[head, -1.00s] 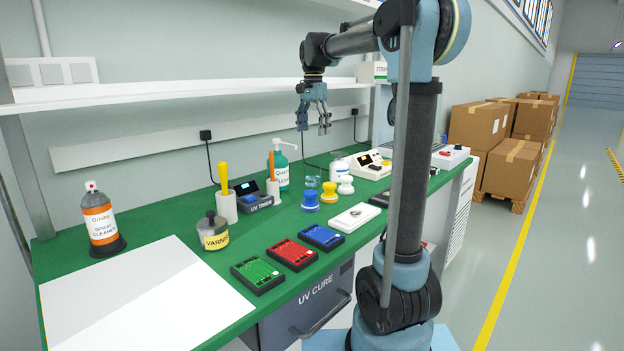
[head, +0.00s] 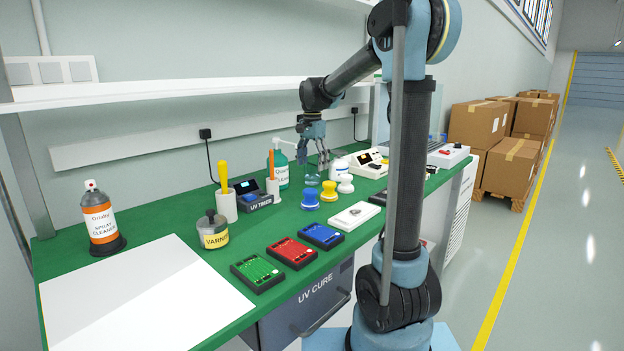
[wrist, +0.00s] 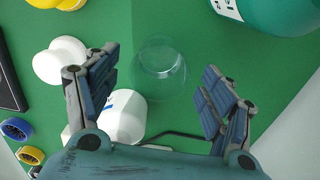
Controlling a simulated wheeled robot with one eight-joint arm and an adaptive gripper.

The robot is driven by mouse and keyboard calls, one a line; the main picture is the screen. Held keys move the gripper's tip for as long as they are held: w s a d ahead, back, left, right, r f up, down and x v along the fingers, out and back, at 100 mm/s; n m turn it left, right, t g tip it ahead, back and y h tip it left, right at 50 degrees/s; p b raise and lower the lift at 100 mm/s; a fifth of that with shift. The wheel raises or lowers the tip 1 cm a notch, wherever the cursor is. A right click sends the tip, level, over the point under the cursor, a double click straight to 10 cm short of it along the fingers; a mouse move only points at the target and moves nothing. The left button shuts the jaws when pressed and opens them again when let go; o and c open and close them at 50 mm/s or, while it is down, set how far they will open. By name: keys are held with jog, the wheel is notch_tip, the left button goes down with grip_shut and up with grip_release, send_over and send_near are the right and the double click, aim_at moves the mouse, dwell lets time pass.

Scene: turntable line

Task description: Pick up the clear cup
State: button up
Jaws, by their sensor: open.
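The clear cup (wrist: 158,72) stands on the green bench top, seen from above in the wrist view, just ahead of and between my open fingers. In the head view the clear cup (head: 312,180) shows faintly behind the blue stamp-like knob. My gripper (head: 314,163) is open and points down, just above the cup. In the wrist view my gripper (wrist: 158,88) has its fingers spread wide with nothing held. I cannot tell the exact height between fingertips and cup rim.
A white bottle (wrist: 122,117) lies close by the left finger. A white knob (wrist: 62,60) is at left and a teal pump bottle (wrist: 265,15) at upper right. Blue (head: 309,199) and yellow (head: 329,191) knobs stand in front of the cup.

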aim_at(312, 170)
jog(key=shift+f, duration=1.65)
jog(key=c, duration=1.2)
jog(key=shift+c, duration=0.2)
jog(key=shift+r, duration=0.25)
notch_tip(312, 170, up, 9)
jog(key=shift+r, duration=0.2)
jog(key=shift+r, duration=0.1)
